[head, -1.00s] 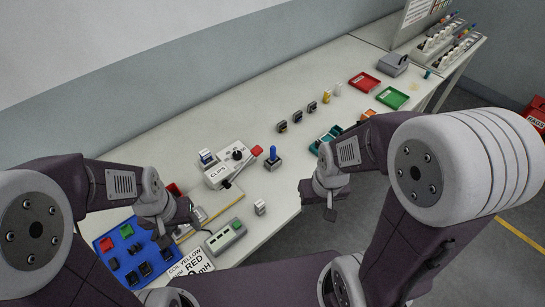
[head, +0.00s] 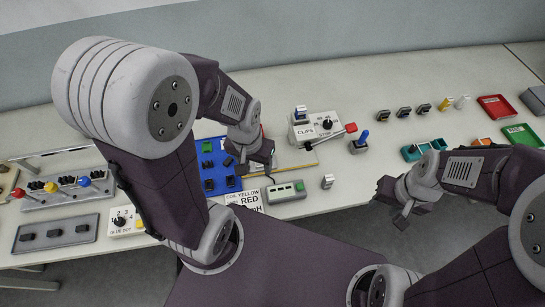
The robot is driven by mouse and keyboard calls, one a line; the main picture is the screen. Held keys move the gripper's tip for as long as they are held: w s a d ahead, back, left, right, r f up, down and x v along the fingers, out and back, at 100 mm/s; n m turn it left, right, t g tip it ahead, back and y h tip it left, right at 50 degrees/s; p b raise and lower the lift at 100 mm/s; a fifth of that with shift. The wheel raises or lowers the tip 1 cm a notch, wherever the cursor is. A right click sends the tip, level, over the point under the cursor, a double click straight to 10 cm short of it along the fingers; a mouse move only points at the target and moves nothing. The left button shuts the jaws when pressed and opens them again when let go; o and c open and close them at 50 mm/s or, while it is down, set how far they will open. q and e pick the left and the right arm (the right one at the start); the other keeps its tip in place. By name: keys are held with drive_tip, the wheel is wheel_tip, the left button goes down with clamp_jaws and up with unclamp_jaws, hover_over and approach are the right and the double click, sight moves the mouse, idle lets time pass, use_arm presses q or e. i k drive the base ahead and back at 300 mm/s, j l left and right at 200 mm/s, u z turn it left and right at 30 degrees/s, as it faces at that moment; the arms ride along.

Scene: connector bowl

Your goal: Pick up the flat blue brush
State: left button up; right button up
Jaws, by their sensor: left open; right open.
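I cannot make out a flat blue brush for certain. A small upright blue piece (head: 364,135) stands in a dark grey block on the table, right of the white clips box (head: 307,133); I cannot tell whether it is the brush. My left gripper (head: 268,172) is open above the table, between the blue tray (head: 208,186) and the clips box, with its fingers partly hidden. My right gripper (head: 400,212) is open and empty, in front of the table's front edge and below right of the blue piece.
A grey-green box (head: 286,192) lies just below my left gripper. A panel with coloured knobs (head: 62,191) and a grey tray (head: 56,234) are at the left.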

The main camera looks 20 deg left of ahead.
sight(360, 143)
drive_tip(key=i+l+u, duration=0.1)
drive_tip(key=l+u, duration=0.3)
drive_tip(key=i+l+u, duration=0.1)
drive_tip(key=l+u, duration=1.05)
drive_tip(key=u, duration=0.15)
drive_tip(key=k+l+u, duration=0.15)
drive_tip(key=l+u, duration=0.25)
